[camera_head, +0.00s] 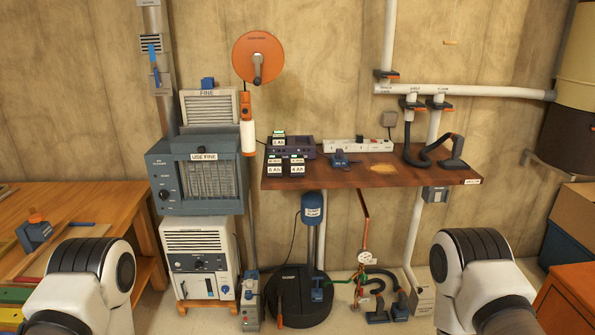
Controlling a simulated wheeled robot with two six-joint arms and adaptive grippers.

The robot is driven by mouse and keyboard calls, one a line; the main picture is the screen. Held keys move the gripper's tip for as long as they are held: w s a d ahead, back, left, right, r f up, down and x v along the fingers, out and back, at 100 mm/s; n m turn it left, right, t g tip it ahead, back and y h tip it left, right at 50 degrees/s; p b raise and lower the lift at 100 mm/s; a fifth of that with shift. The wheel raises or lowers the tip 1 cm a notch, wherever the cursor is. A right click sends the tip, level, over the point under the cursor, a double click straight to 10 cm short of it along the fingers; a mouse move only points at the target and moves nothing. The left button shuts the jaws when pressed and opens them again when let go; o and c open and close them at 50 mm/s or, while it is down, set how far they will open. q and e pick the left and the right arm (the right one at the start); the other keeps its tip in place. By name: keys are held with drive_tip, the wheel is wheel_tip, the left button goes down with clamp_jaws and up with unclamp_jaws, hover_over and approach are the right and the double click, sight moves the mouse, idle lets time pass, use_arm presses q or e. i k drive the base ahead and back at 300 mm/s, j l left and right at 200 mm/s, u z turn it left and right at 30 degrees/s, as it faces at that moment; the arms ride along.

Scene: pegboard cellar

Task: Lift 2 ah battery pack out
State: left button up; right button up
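Several small dark battery packs with white labels stand at the left end of the brown wall shelf (345,175). One pack (278,141) with a green top sits at the back, by the purple-grey charger (304,147). Two more packs, a left one (275,166) and a right one (297,166), are in front of it. The labels are too small to tell surely which is the 2 Ah pack. Rounded white and black links of my arms show at the lower left and lower right. Neither gripper is in view.
A white power strip (358,146) and a blue tool (340,160) lie on the shelf. A black hose (428,155) is at its right. The air cleaner (197,177) stands left of the shelf. A black round base (299,297) and hoses are on the floor below.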

sight(278, 136)
drive_tip(key=i+l+u, duration=0.2)
drive_tip(key=u, duration=0.3)
drive_tip(key=i+l+u, duration=0.1)
drive_tip(key=l+u, duration=0.35)
